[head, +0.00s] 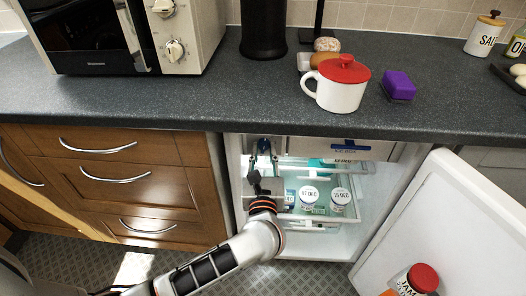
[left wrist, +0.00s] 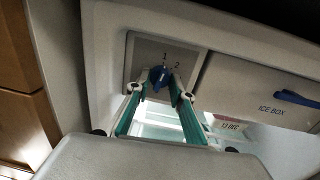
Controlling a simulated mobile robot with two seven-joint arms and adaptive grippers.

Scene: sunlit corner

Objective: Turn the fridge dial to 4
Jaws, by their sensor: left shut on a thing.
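The fridge dial (left wrist: 157,73) is a small blue knob on a grey panel (left wrist: 143,51) at the top left inside the open fridge. Digits 1 and 2 show above it in the left wrist view; other digits are hidden and I cannot tell its exact setting. My left gripper (left wrist: 161,85) reaches up to the dial with its fingertips closed on either side of it. In the head view the left gripper (head: 263,158) is inside the fridge at the upper left and mostly covers the dial. My right gripper is in neither view.
The fridge door (head: 450,215) stands open at the right, with a jam jar (head: 423,278) in it. The ice box (left wrist: 255,92) is right of the dial. Jars (head: 309,196) sit in a drawer below. The worktop (head: 225,95) overhangs the fridge; wooden drawers (head: 130,185) stand left.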

